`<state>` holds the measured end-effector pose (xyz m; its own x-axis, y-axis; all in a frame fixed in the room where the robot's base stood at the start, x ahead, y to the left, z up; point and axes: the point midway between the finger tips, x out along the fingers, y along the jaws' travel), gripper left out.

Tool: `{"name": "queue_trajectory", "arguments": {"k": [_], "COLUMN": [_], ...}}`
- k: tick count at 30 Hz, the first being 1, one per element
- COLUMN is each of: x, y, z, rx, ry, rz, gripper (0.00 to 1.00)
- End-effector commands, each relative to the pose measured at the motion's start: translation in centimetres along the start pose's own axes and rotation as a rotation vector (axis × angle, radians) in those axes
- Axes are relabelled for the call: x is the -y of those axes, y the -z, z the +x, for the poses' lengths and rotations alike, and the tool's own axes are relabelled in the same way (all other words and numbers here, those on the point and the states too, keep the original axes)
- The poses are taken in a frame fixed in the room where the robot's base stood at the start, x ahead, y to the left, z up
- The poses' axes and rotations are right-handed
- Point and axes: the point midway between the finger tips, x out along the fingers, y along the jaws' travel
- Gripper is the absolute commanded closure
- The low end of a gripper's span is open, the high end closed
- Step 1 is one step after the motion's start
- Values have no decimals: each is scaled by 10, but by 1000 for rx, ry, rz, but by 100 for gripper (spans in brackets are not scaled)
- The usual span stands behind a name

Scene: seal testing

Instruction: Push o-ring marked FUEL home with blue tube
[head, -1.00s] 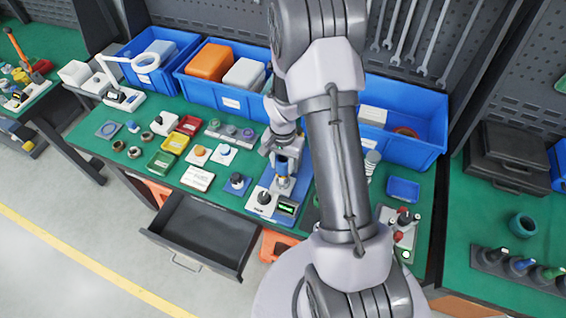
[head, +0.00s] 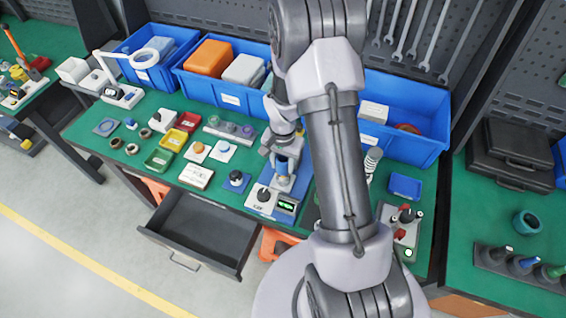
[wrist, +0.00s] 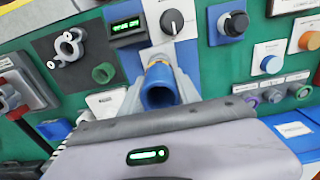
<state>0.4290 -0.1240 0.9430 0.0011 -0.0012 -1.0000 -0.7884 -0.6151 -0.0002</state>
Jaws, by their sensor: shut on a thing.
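My gripper (wrist: 160,100) is shut on the blue tube (wrist: 160,92), which also shows in the head view (head: 283,164). The tube stands over the test fixture, just behind its black knob (wrist: 172,21) and green-lit display (wrist: 127,27). A yellowish part (wrist: 158,66) shows at the tube's far end; I cannot tell whether they touch. Any o-ring under or inside the tube is hidden, and no FUEL marking is readable. In the head view the fixture's knob (head: 264,194) and display (head: 287,206) are in front of my gripper (head: 282,160).
Several rings sit on a labelled grey rack (head: 230,130). A blue block with a black knob (head: 236,180) is left of the fixture. Blue bins (head: 222,96) line the back. An open drawer (head: 205,228) juts out at the front. A green ring (wrist: 104,73) lies near the tube.

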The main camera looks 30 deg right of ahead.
Motion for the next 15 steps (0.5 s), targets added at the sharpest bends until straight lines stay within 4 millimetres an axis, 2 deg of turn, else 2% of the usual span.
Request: {"name": "queue_trajectory", "arguments": {"k": [15], "x": [0], "y": [0], "z": [12], "rx": [1], "ry": [-1], "rz": [0], "gripper": [100]}}
